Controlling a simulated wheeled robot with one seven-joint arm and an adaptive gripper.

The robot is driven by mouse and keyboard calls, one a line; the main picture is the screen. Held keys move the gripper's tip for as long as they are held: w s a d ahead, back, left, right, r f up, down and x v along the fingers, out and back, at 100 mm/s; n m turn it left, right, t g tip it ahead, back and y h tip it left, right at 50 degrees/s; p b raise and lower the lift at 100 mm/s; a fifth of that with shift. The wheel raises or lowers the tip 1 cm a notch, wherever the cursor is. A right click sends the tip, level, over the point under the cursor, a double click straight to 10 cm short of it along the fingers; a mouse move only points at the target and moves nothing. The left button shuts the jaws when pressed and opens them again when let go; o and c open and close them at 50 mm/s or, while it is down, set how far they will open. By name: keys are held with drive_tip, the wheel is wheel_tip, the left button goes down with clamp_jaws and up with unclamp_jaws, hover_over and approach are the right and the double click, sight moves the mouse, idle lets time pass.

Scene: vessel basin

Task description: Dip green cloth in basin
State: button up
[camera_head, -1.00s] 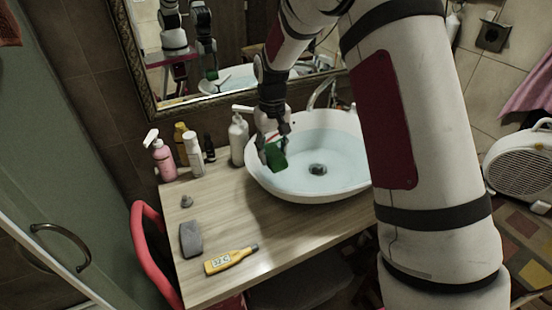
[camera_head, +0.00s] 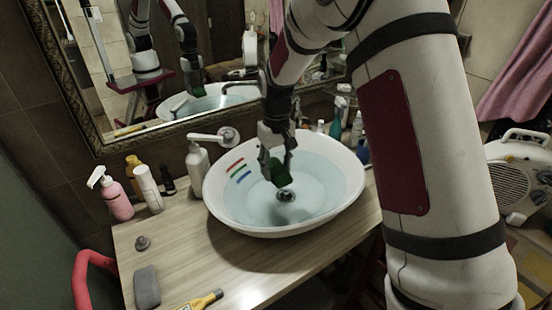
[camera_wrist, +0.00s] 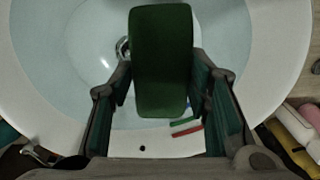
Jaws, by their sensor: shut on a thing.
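The green cloth (camera_head: 280,173) is a small dark green pad held between the fingers of my gripper (camera_head: 277,158). My gripper points down over the white basin (camera_head: 216,200). In the wrist view the cloth (camera_wrist: 162,62) sits between the two fingers (camera_wrist: 160,95), above the basin (camera_wrist: 262,60). The basin holds pale blue water (camera_head: 312,185) with a round drain (camera_head: 286,195) near the middle. The cloth appears above or near the water; I cannot tell whether it touches it.
A wooden counter (camera_head: 205,265) bears the basin. Pink (camera_head: 117,199) and white bottles (camera_head: 149,189) stand left, with a pump bottle (camera_head: 197,165) beside the basin. A grey block (camera_head: 147,287) and a yellow thermometer (camera_head: 203,301) lie in front. A mirror (camera_head: 115,100) is behind.

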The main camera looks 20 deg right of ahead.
drive_tip(key=shift+f+b, duration=1.25)
drive_tip(key=shift+f, duration=4.35)
drive_tip(key=shift+w+d, duration=0.2)
drive_tip(key=shift+d, duration=0.3)
drive_tip(key=shift+r+p, duration=1.1)
drive_tip(key=shift+r, duration=4.55)
drive_tip(key=shift+r, duration=0.1)
